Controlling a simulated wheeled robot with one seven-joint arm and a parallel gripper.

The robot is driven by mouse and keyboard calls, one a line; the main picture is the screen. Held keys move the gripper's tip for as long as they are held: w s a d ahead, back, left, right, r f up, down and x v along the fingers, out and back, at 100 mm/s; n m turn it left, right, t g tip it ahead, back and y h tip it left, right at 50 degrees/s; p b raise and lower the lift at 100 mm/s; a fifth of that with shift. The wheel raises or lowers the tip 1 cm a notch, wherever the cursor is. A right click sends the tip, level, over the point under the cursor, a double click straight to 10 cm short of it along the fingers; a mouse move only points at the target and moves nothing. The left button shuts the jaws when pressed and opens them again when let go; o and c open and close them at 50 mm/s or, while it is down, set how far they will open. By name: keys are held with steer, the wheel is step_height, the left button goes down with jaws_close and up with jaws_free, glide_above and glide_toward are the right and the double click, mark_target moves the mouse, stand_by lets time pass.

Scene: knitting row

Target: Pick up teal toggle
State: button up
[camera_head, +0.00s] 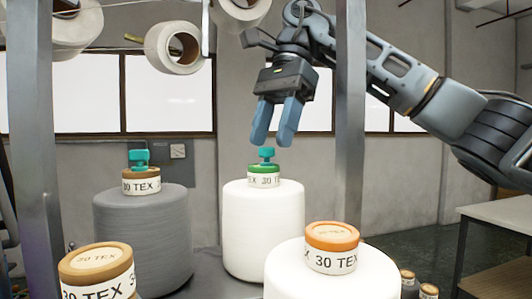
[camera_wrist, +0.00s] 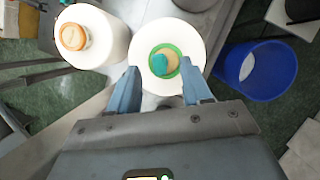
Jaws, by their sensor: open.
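A teal toggle (camera_head: 267,153) stands on the green-rimmed cap (camera_head: 264,168) of a white yarn spool (camera_head: 262,225). Another teal toggle (camera_head: 139,156) stands on the brown cap (camera_head: 141,182) of a dark grey spool (camera_head: 143,235) to the left. My gripper (camera_head: 272,138) is open and empty, fingers pointing down, just above the toggle on the green-rimmed cap and apart from it. In the wrist view, that teal toggle (camera_wrist: 165,61) shows between the two spread fingers. The toggle on the grey spool is not seen in the wrist view.
A white spool with an orange cap (camera_head: 331,240) stands at the front right, and a brown-capped one (camera_head: 97,270) at the front left. A metal post (camera_head: 350,120) rises beside my arm. Thread rolls (camera_head: 172,46) hang above. A blue bin (camera_wrist: 260,70) stands on the floor.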

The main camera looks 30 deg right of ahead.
mark_target(265, 153)
steer(key=shift+x, duration=1.2)
steer(key=shift+c, duration=0.4)
jaws_close()
